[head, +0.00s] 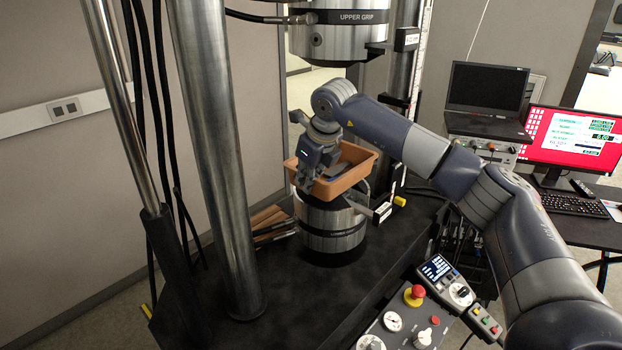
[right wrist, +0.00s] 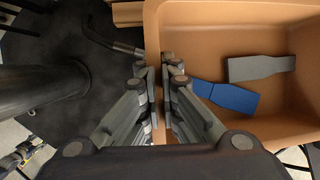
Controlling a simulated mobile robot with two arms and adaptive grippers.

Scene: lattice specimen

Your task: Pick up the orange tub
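The orange tub (head: 346,179) sits over the top of the lower steel cylinder (head: 330,225) in the head view; I cannot tell whether it touches it. In the right wrist view the tub (right wrist: 230,120) fills the right half. It holds a grey flat piece (right wrist: 262,68) and a blue flat piece (right wrist: 226,97). My right gripper (head: 304,187) is at the tub's left side. In the right wrist view its fingers (right wrist: 157,75) are on either side of the tub's left wall, close against it, one inside and one outside. My left gripper is not in view.
A thick steel column (head: 215,150) stands left of the tub. The upper grip (head: 335,35) hangs above it. Several flat pieces (head: 270,222) lie on the black base (head: 290,290). A control panel (head: 405,325) with a red button is at the front. A laptop (head: 487,88) stands at the right.

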